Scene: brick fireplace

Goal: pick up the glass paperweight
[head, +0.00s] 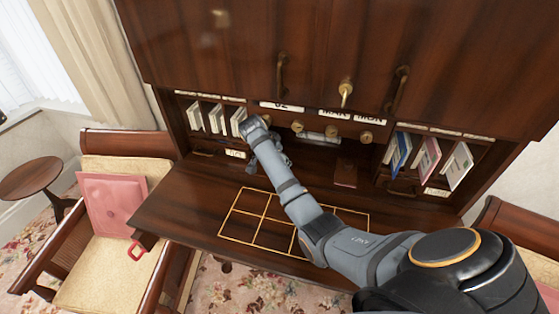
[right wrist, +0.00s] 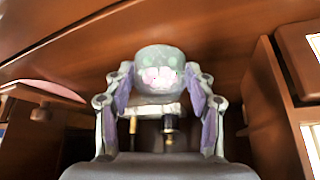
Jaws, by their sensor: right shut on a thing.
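The glass paperweight (right wrist: 158,75) is a pale, rounded, clear-looking piece with pink flowers inside. It sits between the two fingers of my right gripper (right wrist: 160,90) in the right wrist view, and the fingers press on its sides. In the head view my right arm reaches over the desk, and the right gripper (head: 283,160) is near the back cubbies, partly behind the arm's end. I cannot make out the paperweight in the head view. My left gripper is not in view.
The desk's writing surface (head: 190,205) has a gold grid (head: 250,217) and open room at left. Cubbies behind hold white cards (head: 217,118) and coloured booklets (head: 428,160). Chairs flank the desk.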

